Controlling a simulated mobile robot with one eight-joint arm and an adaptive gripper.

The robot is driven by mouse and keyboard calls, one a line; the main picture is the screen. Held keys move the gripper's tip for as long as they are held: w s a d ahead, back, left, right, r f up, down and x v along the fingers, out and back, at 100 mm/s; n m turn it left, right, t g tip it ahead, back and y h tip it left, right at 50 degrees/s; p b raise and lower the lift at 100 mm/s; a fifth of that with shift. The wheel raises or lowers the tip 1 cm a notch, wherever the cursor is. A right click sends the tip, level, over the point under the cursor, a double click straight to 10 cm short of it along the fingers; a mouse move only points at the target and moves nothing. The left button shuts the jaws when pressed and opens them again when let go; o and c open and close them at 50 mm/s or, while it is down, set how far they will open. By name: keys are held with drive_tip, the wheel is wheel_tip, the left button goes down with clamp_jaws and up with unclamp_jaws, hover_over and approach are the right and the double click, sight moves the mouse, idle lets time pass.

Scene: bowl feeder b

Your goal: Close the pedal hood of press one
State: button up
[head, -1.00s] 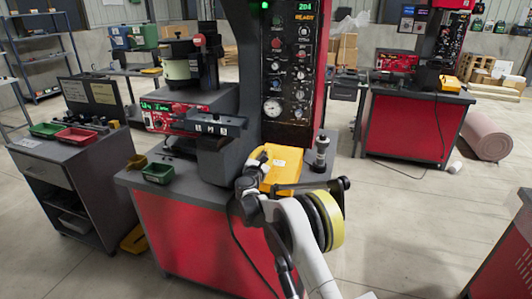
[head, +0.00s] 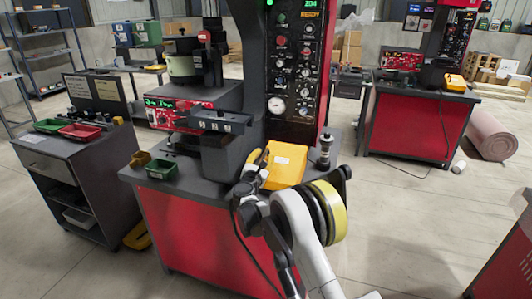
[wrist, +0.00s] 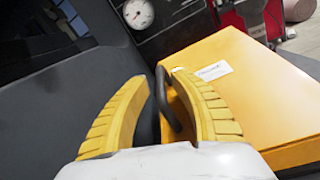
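A yellow box-shaped hood (head: 287,160) with a white label sits on the worktop of the near press, below its control panel. I take it for the pedal hood. In the wrist view the hood (wrist: 245,95) fills the right side, with a dark bar handle (wrist: 168,100) on its left edge. My gripper (head: 259,156) is at the hood's left side. In the wrist view its yellow ribbed fingers (wrist: 162,78) are apart, with the handle between them, closer to the right finger. Contact with the handle cannot be told. Whether the hood is latched cannot be seen.
The press column with its gauge panel (head: 294,75) rises just behind the hood. A dark metal cylinder (head: 325,150) stands right of it. A second press (head: 420,125) stands back right; open floor lies between.

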drive_tip(key=v, duration=0.8)
drive_tip(key=shift+r, duration=0.1)
drive_tip(key=s+d+r+m+g+h, duration=0.2)
drive_tip(key=s+d+r+m+g, duration=0.3)
drive_tip(key=d+r+m, duration=0.65)
drive_tip(key=s+d+r+m+g+y, duration=0.15)
drive_tip(key=s+d+m, duration=0.25)
drive_tip(key=s+d, duration=0.65)
drive_tip(key=s+f+m+g+y, duration=0.2)
drive_tip(key=s+m, duration=0.5)
drive_tip(key=s, duration=0.9)
drive_tip(key=s+d+f+m+g+y, duration=0.1)
drive_tip(key=s+m, duration=0.6)
drive_tip(key=s, duration=0.9)
drive_tip(key=shift+f+g+y, duration=0.55)
drive_tip(key=shift+f+y, duration=0.2)
drive_tip(key=shift+f, duration=0.2)
drive_tip(key=shift+d, duration=0.1)
